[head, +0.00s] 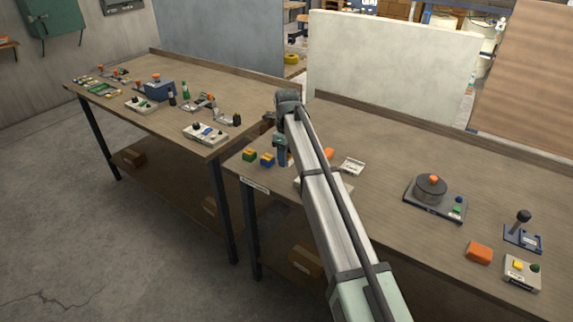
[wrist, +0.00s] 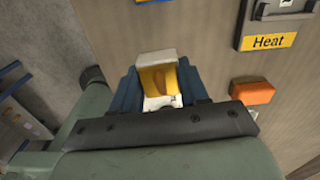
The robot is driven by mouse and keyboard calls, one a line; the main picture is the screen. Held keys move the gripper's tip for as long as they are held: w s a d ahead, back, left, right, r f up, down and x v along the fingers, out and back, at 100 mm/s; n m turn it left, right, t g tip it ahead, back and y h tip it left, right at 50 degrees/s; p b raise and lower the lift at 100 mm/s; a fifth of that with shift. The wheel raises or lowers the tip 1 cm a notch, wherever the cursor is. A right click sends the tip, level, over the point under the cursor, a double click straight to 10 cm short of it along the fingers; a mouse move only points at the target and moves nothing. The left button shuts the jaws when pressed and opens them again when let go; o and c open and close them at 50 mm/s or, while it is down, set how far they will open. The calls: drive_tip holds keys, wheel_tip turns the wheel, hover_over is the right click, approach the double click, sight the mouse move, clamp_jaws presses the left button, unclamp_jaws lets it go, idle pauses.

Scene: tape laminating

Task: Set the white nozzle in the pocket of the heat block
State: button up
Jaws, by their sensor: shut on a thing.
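In the wrist view my gripper (wrist: 165,88) has its blue fingers closed on a piece with a white end and a yellow part between the fingers. The white end, which looks like the white nozzle (wrist: 157,58), sticks out past the fingertips. In the head view my gripper (head: 283,152) points down over the near left part of the right bench, and the held piece cannot be made out.
An orange block (wrist: 252,92) lies right of the gripper. A white tray-like part (head: 352,167) lies right. A round dark device (head: 431,189) stands farther right, with clear bench between.

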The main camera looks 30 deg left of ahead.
sight(288, 155)
wheel_tip(288, 155, up, 4)
drive_tip(key=shift+r, duration=0.5)
drive_tip(key=shift+w+d+r, duration=0.2)
drive_tip(key=shift+w, duration=0.05)
drive_tip(key=w+a, duration=0.4)
drive_tip(key=w, duration=0.3)
drive_tip(key=w+a, duration=0.3)
drive_tip(key=w, duration=0.4)
drive_tip(key=shift+m, duration=0.3)
drive_tip(key=shift+f, duration=3)
drive_tip(key=shift+f, duration=0.35)
drive_tip(key=o, duration=1.2)
